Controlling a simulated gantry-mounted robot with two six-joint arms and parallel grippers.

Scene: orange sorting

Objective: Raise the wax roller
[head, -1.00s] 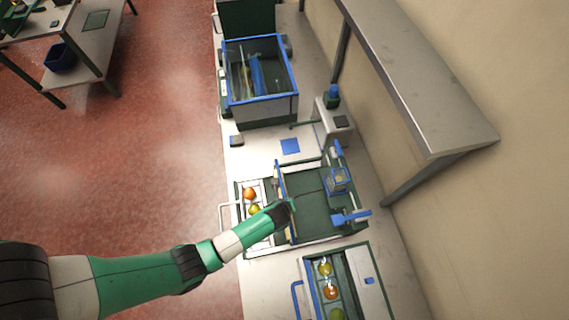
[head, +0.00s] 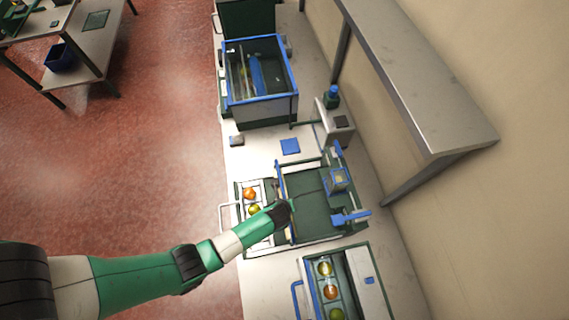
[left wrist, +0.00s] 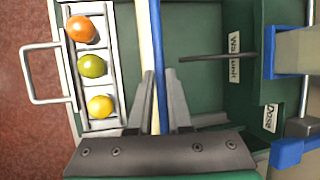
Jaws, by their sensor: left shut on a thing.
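The wax unit (head: 313,212) is a dark green tray on the bench in the head view, with a "Wax unit" label in the left wrist view (left wrist: 234,57). A blue bar (left wrist: 158,45) and a cream roller (left wrist: 145,40) run side by side along its left part. My left gripper (head: 287,208), also in the left wrist view (left wrist: 161,78), is shut on the blue bar, with the cream roller close beside it. The gripper hides part of the bar in the head view. My right gripper is not in view.
A white rack (left wrist: 101,52) with an orange (left wrist: 80,28), a green fruit (left wrist: 92,65) and a yellow one (left wrist: 100,106) lies left of the bar. A blue-topped machine (head: 262,105) stands further back. A fruit tray (head: 345,285) is nearer. A shelf (head: 425,85) overhangs right.

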